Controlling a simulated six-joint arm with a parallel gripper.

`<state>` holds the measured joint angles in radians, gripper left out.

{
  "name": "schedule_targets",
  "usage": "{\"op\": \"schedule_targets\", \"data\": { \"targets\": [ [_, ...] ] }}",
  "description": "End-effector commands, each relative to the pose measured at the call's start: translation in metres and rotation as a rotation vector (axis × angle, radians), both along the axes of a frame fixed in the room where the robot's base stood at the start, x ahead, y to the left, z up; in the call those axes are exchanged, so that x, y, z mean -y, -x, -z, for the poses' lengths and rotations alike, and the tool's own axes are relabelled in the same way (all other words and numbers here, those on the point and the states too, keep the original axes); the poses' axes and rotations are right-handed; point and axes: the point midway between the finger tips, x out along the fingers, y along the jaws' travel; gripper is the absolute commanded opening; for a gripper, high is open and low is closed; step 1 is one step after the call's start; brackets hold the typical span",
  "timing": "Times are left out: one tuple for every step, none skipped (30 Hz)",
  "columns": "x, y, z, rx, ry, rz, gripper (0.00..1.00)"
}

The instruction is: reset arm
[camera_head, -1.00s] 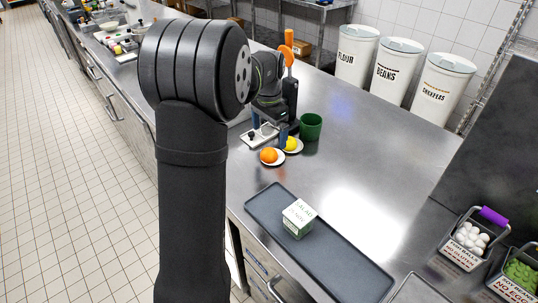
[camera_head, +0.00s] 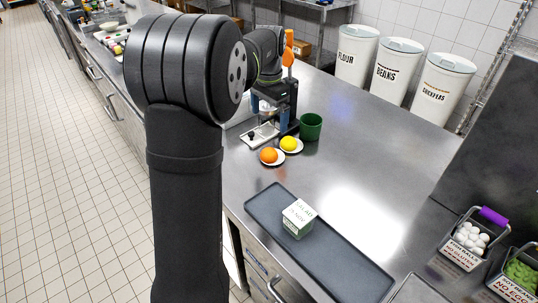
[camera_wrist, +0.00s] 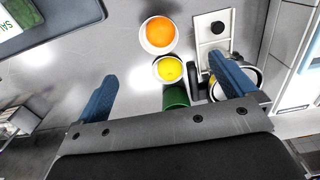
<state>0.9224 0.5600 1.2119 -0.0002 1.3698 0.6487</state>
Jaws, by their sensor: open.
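My gripper (camera_wrist: 166,95) is open and empty in the wrist view, its two blue fingers spread wide above the counter. In the head view my arm hides most of it. Between the fingers in the wrist view show an orange (camera_wrist: 160,32) on a small white dish, a lemon (camera_wrist: 169,69) on another dish, and a green cup (camera_wrist: 176,97). In the head view the orange (camera_head: 269,155), the lemon (camera_head: 289,144) and the green cup (camera_head: 311,127) stand together on the counter. No finger appears to touch them.
A dark tray (camera_head: 345,265) holds a salad box (camera_head: 297,218) at the counter's front. Baskets of white balls (camera_head: 470,238) and green pieces (camera_head: 521,272) stand at right. Bins (camera_head: 399,70) line the back. The counter's middle (camera_head: 365,165) is clear.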

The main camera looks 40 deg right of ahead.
Motion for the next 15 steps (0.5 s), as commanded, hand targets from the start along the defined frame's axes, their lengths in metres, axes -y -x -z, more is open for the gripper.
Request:
{"op": "schedule_targets", "data": {
  "targets": [
    [0.001,-0.001,-0.011,0.003,0.003,0.000,1.00],
    [0.000,0.000,-0.016,0.002,0.003,0.000,1.00],
    [0.000,0.000,-0.022,0.002,0.003,0.000,1.00],
    [0.000,0.000,-0.026,0.002,0.002,0.000,1.00],
    [0.000,0.000,-0.029,0.002,0.002,0.000,1.00],
    [0.000,0.000,-0.033,0.002,0.002,0.000,1.00],
    [0.000,0.000,-0.035,0.001,0.001,0.000,1.00],
    [0.000,0.000,-0.037,0.000,0.000,0.000,1.00],
    [0.000,0.000,-0.039,0.000,0.000,0.000,1.00],
    [0.000,0.000,-0.040,0.000,0.000,0.000,1.00],
    [0.000,0.000,-0.040,0.000,0.000,0.000,1.00],
    [0.000,0.000,-0.041,0.000,0.000,0.000,1.00],
    [0.000,0.000,-0.041,0.000,0.000,0.000,1.00],
    [0.000,0.000,-0.041,0.000,0.000,0.000,1.00],
    [0.000,0.000,-0.041,0.000,0.000,0.000,1.00]
  ]
}}
